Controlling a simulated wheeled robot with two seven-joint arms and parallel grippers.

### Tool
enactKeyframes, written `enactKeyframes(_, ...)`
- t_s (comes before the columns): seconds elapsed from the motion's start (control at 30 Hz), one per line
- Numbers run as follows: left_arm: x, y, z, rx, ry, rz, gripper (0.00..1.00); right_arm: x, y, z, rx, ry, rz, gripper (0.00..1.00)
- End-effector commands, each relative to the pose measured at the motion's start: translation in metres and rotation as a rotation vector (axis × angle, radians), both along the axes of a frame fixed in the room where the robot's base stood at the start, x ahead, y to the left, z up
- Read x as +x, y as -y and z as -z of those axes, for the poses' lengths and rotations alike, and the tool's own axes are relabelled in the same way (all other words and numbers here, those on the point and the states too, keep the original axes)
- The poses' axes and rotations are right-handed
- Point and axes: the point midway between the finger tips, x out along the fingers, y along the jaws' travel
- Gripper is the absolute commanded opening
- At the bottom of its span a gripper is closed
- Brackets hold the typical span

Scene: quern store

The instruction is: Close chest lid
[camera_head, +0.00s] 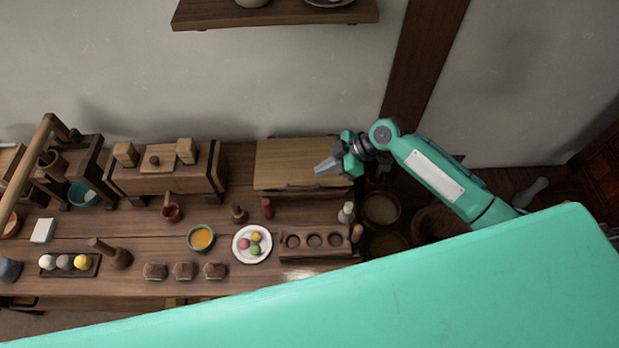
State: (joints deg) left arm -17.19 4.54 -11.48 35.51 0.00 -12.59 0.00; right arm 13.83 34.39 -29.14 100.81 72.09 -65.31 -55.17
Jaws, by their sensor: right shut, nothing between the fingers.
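A wooden box, which looks like the chest (290,180), stands at the back right of the table against the wall. Its flat, light brown lid (300,160) faces up and looks down or nearly so. I cannot tell whether a gap is left under its front edge. My right gripper (322,167) is shut and empty, its fingers pointing left over the right part of the lid. I cannot tell whether they touch it. My left gripper is not in view.
A wooden box with blocks on top (165,180) stands left of the chest. A white plate with coloured balls (240,246), an orange-filled bowl (201,231) and a holed wooden rack (313,254) stand in front. A shelf (275,16) hangs above.

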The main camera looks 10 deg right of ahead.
Motion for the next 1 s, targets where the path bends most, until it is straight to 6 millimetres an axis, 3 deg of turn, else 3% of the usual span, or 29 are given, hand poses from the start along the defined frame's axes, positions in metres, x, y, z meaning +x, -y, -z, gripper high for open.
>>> enactKeyframes(0.23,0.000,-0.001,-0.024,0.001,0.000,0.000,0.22,0.007,-0.036,0.031,0.003,-0.003,0.001,0.00)
enactKeyframes(0.4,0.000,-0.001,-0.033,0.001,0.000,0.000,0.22,0.008,-0.034,0.055,-0.001,-0.002,0.001,0.00)
enactKeyframes(0.6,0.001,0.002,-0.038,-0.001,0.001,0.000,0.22,0.008,-0.034,0.070,0.000,-0.001,0.001,0.00)
enactKeyframes(1.0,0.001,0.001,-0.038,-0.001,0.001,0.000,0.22,0.008,-0.034,0.073,0.000,0.001,-0.001,0.00)
